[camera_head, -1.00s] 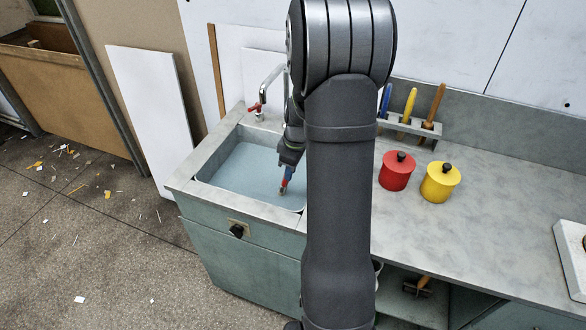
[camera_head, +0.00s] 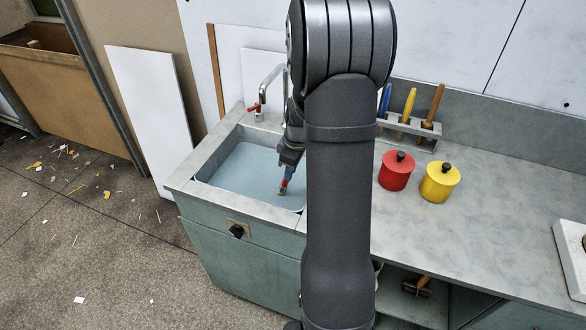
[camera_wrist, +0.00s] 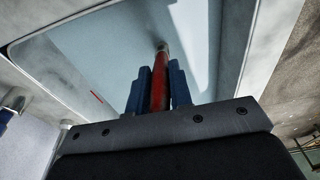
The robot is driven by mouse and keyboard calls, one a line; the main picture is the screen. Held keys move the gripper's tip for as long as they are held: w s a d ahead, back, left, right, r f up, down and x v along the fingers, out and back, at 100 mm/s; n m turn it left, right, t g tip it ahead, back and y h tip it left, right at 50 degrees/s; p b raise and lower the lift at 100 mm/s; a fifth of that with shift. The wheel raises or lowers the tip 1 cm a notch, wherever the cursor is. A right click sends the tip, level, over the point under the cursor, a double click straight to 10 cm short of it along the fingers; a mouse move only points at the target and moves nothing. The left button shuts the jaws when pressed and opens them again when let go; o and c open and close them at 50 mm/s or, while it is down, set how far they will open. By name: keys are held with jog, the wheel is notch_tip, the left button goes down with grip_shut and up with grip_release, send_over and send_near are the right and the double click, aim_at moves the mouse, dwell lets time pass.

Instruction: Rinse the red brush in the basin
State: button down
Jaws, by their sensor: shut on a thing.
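The red brush (camera_wrist: 158,92) is between the blue fingers of my gripper (camera_wrist: 157,88) in the wrist view. My gripper is shut on it and also shows in the head view (camera_head: 289,172). The brush (camera_head: 283,188) points down over the basin (camera_head: 214,158), its tip at or close to the pale blue water (camera_head: 245,175). I cannot tell how deep the tip is. The basin is set into the left end of the grey counter. My arm hides the basin's right side.
A tap (camera_head: 264,95) with a red handle stands behind the basin. A rack (camera_head: 412,127) holds a blue, a yellow and a brown handled tool. A red pot (camera_head: 396,172) and a yellow pot (camera_head: 439,182) stand right of my arm.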

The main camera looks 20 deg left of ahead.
jog(key=shift+d, duration=0.15)
jog(key=shift+w+d, duration=0.15)
jog(key=shift+d, duration=0.05)
dwell(0.3)
jog(key=shift+a, duration=0.15)
jog(key=shift+s+a, duration=0.2)
jog(key=shift+a, duration=0.05)
jog(key=shift+r, duration=6.75)
